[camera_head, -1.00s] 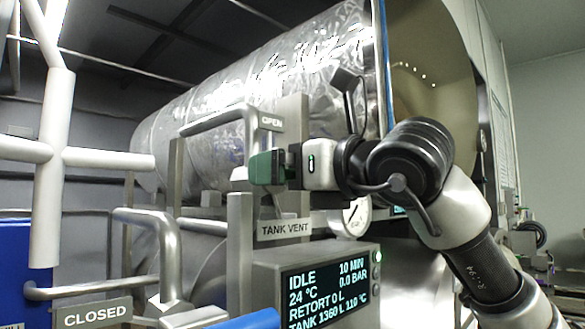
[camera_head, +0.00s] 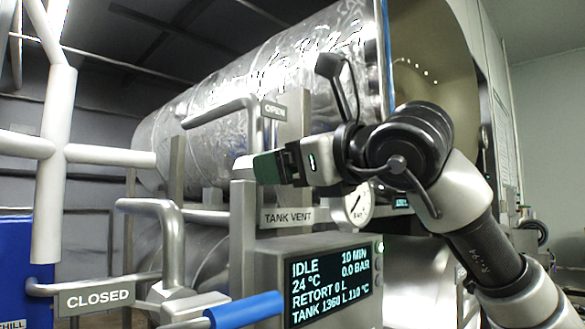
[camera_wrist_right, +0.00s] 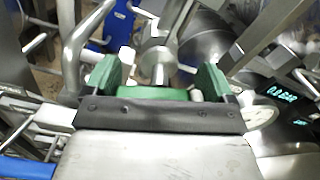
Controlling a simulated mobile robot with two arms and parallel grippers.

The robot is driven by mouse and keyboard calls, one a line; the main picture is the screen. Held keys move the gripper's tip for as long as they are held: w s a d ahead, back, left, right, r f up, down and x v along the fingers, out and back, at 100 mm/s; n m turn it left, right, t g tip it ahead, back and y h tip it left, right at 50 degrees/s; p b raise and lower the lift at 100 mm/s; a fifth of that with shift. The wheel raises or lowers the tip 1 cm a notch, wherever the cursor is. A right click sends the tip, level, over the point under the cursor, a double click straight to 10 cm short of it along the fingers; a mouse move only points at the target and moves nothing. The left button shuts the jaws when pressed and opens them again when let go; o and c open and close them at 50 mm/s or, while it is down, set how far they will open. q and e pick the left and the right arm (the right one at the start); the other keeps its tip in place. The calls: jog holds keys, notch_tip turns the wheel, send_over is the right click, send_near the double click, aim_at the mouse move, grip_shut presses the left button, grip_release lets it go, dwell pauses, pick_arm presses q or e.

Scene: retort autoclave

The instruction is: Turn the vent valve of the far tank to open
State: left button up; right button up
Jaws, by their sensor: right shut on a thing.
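My right gripper (camera_head: 264,168), with green fingers, is just above that label. It is shut on the vent valve's handle, mostly hidden by the fingers in the head view; a pale end (camera_head: 242,167) shows at their left. In the right wrist view, a silver round metal part (camera_wrist_right: 157,62) shows between the green fingers of the right gripper (camera_wrist_right: 158,80). My left gripper is out of view.
A display panel (camera_head: 331,285) reads IDLE and 0.0 BAR, with a pressure gauge (camera_head: 358,204) above. A blue lever (camera_head: 245,310) and a CLOSED sign (camera_head: 95,298) are low in front. White pipes (camera_head: 56,150) stand left. The large shiny tank (camera_head: 250,90) fills the back.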

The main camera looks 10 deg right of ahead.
jog(key=shift+s+a+f+n+b, duration=0.1)
jog(key=shift+n+b, duration=0.15)
jog(key=shift+n, duration=2.15)
jog(key=shift+a+f+n+b, duration=0.15)
jog(key=shift+n+b, duration=0.15)
jog(key=shift+n, duration=2.1)
jog(key=shift+s+f+n+b, duration=0.1)
jog(key=shift+n+b, duration=0.15)
jog(key=shift+n, duration=2.15)
jog(key=o, duration=0.7)
jog(key=shift+o, duration=0.2)
jog(key=shift+s+d, duration=0.1)
jog(key=shift+s, duration=0.05)
jog(key=shift+s+d+f+b, duration=0.1)
jog(key=shift+s+d+b, duration=0.15)
jog(key=shift+b, duration=0.1)
jog(key=b+v, duration=0.4)
jog(key=v, duration=0.5)
jog(key=shift+s+d, duration=0.2)
jog(key=shift+s, duration=0.2)
